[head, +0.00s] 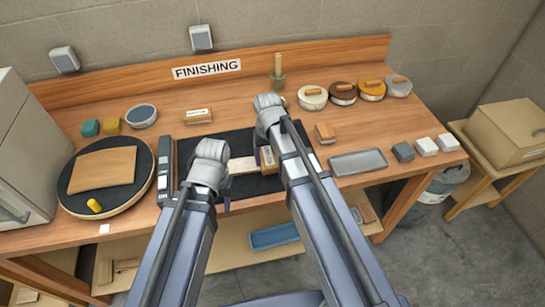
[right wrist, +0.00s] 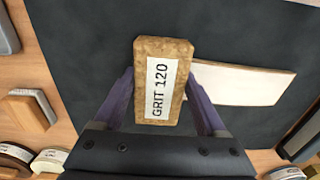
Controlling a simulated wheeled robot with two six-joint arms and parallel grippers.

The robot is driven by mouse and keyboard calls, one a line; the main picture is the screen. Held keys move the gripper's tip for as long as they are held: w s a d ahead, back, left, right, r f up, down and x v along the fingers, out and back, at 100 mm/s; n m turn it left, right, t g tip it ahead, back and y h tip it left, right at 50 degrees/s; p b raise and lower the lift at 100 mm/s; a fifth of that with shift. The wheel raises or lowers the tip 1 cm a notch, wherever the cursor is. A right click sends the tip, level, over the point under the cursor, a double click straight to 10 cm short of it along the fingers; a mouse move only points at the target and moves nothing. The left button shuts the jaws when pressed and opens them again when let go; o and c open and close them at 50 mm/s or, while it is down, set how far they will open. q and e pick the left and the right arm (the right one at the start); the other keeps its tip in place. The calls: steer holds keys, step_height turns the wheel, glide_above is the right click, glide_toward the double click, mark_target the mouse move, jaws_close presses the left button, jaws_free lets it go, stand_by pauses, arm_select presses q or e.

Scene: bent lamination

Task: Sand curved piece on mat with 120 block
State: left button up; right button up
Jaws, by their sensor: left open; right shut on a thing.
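The 120 block (right wrist: 165,80) is a tan, cork-like block with a white "GRIT 120" label. My right gripper (right wrist: 162,100) is shut on it over the dark mat (right wrist: 85,40). In the head view the block (head: 268,160) shows beside my right arm. The curved piece (right wrist: 240,84) is a pale wooden strip on the mat, close beside the block; I cannot tell whether they touch. In the head view the piece (head: 242,166) lies between my two grippers, its ends partly hidden. My left gripper (head: 226,182) is open at the piece's left end.
A round turntable (head: 75,205) with a wooden sheet and a yellow item stands at the left. Another labelled block (head: 198,116) lies behind the mat. A grey tray (head: 358,163), small blocks (head: 403,151) and several round discs (head: 342,93) occupy the right side.

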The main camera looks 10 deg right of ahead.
steer(key=shift+a, duration=0.1)
stand_by(1.1)
steer(key=shift+d+r, duration=0.1)
steer(key=shift+d, duration=1.2)
step_height(320, 180, up, 6)
steer(key=p, duration=0.6)
